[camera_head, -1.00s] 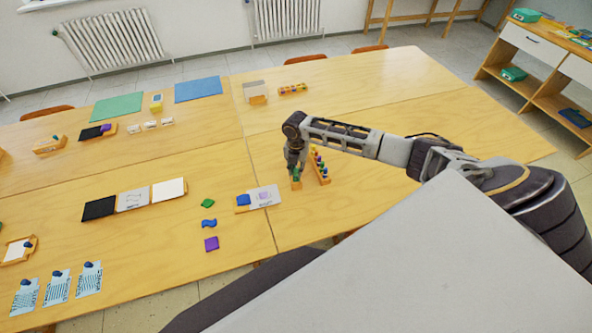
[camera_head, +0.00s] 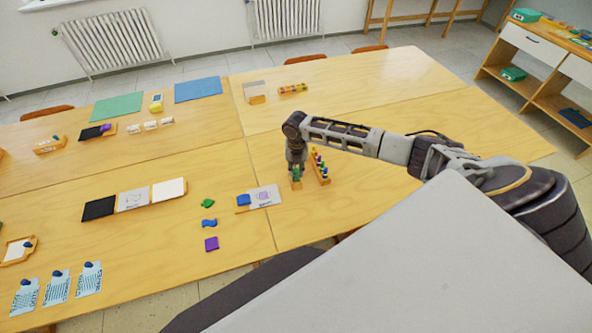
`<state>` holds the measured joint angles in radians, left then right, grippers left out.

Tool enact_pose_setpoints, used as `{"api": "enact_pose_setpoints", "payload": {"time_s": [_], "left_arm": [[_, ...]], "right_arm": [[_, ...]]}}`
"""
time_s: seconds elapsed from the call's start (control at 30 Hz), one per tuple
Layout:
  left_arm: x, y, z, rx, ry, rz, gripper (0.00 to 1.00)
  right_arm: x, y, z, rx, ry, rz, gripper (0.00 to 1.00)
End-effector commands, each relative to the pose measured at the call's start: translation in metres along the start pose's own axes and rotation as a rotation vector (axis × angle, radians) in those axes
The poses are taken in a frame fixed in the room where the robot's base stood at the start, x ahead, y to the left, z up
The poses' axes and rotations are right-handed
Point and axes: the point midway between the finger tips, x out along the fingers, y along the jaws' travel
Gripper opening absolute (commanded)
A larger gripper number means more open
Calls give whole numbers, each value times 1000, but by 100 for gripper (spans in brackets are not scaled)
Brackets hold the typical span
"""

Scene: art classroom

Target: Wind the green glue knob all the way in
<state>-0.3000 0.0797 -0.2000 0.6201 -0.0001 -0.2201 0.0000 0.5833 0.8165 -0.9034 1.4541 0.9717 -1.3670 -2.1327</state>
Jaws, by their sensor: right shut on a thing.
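The green glue knob (camera_head: 296,171) shows as a small green piece on a little wooden holder (camera_head: 297,185) on the table, below my right gripper. My right gripper (camera_head: 296,168) points down from the end of my right arm and is shut on the green knob. The fingertips are small and partly merge with the knob, so how far the knob is wound in cannot be told. My left gripper is not in view.
A wooden rack (camera_head: 320,168) with several coloured pieces stands close to the right of the holder. A card with a blue piece (camera_head: 262,197) lies to the left. Loose green (camera_head: 207,203), blue (camera_head: 209,223) and purple (camera_head: 211,244) pieces lie farther left.

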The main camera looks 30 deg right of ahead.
Motion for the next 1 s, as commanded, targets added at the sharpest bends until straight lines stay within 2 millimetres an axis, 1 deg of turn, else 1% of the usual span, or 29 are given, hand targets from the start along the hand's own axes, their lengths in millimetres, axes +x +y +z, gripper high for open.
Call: {"api": "enact_pose_setpoints", "payload": {"time_s": [1.0], "left_arm": [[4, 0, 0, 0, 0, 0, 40]], "right_arm": [[0, 0, 0, -584, -1, 0, 12]]}}
